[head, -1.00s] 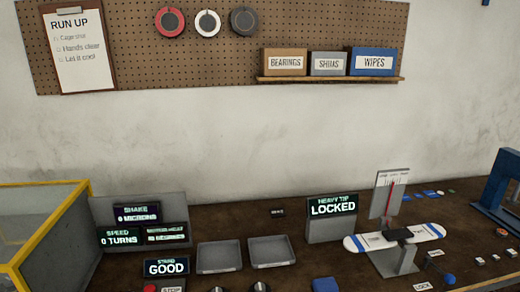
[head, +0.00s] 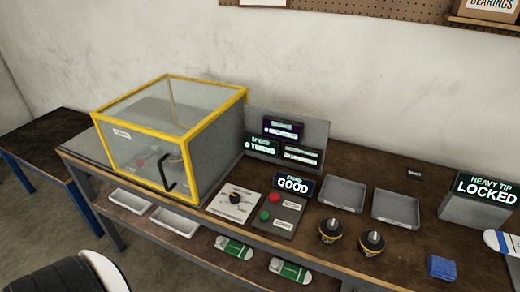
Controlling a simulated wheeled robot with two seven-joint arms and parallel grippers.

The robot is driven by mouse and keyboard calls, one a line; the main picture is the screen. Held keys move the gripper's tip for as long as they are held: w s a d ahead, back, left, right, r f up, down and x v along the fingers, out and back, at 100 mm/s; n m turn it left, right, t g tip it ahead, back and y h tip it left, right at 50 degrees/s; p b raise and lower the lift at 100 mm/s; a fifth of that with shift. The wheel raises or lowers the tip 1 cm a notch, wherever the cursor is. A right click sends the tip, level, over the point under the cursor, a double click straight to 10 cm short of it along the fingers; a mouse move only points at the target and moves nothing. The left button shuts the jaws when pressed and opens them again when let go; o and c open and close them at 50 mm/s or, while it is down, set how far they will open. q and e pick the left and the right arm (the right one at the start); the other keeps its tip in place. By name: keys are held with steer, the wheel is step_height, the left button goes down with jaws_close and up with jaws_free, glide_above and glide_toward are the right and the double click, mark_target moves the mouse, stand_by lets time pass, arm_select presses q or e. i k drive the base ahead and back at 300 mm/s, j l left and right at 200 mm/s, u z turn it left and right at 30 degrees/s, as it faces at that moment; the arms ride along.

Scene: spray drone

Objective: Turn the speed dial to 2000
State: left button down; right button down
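The dial is a dark knob (head: 235,198) on a pale square plate (head: 226,208). It sits near the front edge of the bench, just right of the yellow-framed clear box. The marks on the plate are too small to read, so I cannot tell the knob's setting. The speed display (head: 262,147) behind it reads 0 TURNS. Neither of my grippers is in view. A black and white part at the bottom left appears to be my own arm.
The yellow-framed box (head: 213,132) with a black handle appears closed. Right of the dial is a panel (head: 285,226) with a red button (head: 275,198) and a green button (head: 265,215). Two black-and-yellow parts (head: 330,229) (head: 371,242) and two grey trays (head: 343,194) (head: 395,209) stand farther right.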

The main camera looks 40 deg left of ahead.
mark_target(234, 197)
steer(key=u, duration=1.4)
